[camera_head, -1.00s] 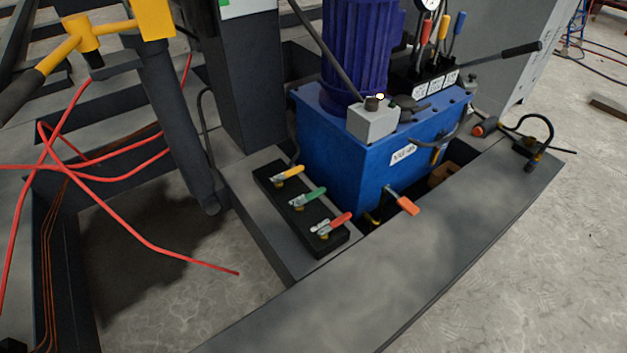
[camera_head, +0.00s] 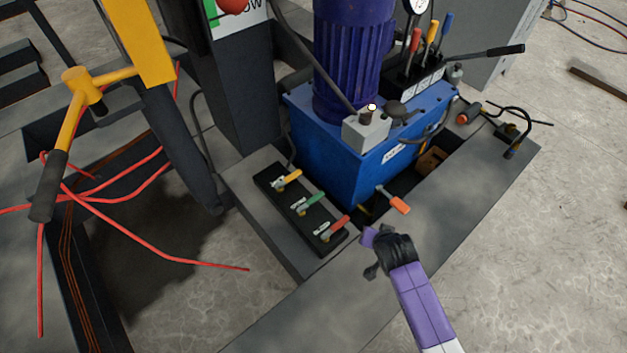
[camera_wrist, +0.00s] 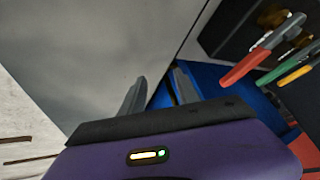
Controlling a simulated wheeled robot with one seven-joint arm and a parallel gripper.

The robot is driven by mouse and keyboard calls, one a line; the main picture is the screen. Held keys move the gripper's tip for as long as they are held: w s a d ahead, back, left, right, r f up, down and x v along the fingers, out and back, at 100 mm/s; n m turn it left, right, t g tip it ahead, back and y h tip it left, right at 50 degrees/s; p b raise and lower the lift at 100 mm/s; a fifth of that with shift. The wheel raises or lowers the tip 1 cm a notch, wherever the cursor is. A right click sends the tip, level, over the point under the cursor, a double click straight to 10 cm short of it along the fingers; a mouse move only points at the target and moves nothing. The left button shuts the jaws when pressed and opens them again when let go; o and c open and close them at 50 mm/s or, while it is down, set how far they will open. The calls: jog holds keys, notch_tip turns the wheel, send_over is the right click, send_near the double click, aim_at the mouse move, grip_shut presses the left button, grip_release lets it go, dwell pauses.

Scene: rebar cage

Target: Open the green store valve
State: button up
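The green-handled valve (camera_head: 312,198) sits in the middle of a black valve block (camera_head: 270,190), between a yellow-handled valve (camera_head: 290,178) and a red-handled valve (camera_head: 336,227). The green handle (camera_wrist: 283,68) also shows at the upper right of the wrist view, beside the red handle (camera_wrist: 248,66). My gripper (camera_head: 371,250) is to the right of and below the block in the head view, apart from the green handle. In the wrist view its two fingers (camera_wrist: 160,84) stand apart with nothing between them.
A blue hydraulic tank (camera_head: 335,140) with an orange-handled valve (camera_head: 396,202) stands behind the block. A yellow bar with a black grip (camera_head: 43,200) and red hoses (camera_head: 150,255) are at left. The grey beam top (camera_head: 300,310) is clear in front.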

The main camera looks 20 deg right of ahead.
aim_at(315, 198)
jog(key=w+a+r+m+g, duration=0.1)
jog(key=w, duration=0.2)
jog(key=w+a+r+m+g, duration=0.1)
jog(key=w, duration=0.3)
jog(key=w+a+r+m+g+y, duration=0.1)
jog(key=w+a+m, duration=0.1)
jog(key=w, duration=0.2)
jog(key=shift+w+r, duration=0.15)
jog(key=shift+r, duration=0.15)
jog(key=w+a+r+g, duration=0.1)
jog(key=w+a+r, duration=0.1)
jog(key=w+a+r+m+g+y, duration=0.1)
jog(key=a+r, duration=0.2)
jog(key=w+a+r+m+g+y, duration=0.1)
jog(key=w+a+r, duration=0.1)
jog(key=r, duration=0.1)
jog(key=shift+w+a+r, duration=0.1)
jog(key=shift+w+a, duration=0.2)
jog(key=shift+w, duration=0.05)
jog(key=shift+a+f+b, duration=0.1)
jog(key=shift+f+b, duration=1.7)
jog(key=shift+f, duration=2)
jog(key=shift+c, duration=0.2)
grip_shut()
